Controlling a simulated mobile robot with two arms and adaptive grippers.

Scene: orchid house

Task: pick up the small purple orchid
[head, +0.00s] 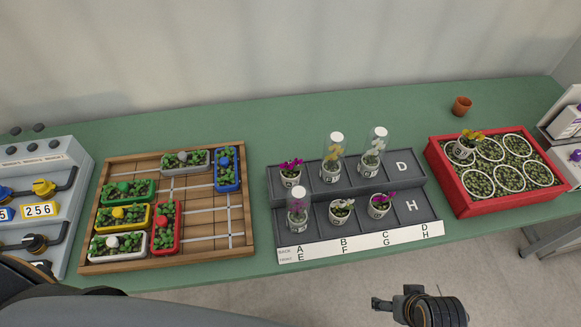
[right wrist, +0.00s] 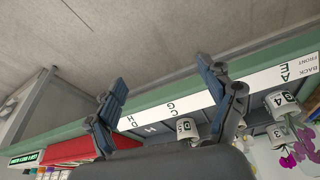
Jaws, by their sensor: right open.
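Several small white pots with orchids stand in a grey two-row rack (head: 322,197) in the head view. A purple orchid (head: 291,165) stands uncovered at back A. Another purple orchid (head: 388,198) stands uncovered at front G. A third purple one (head: 297,208) is under a clear cover at front E. I cannot tell which is meant by small. My right gripper (head: 379,303) is in front of the table, apart from the rack. In the right wrist view its two fingers (right wrist: 160,92) are spread and empty, with a pot marked 5 (right wrist: 187,126) beyond. My left gripper is out of view.
Clear covers stand over yellow (head: 334,152) and pale (head: 374,150) orchids at B and C; a white orchid (head: 341,206) is at F. D and H are empty. A wooden tray (head: 205,207) stands left, a red crate (head: 487,206) right. A terracotta pot (head: 461,106) is behind.

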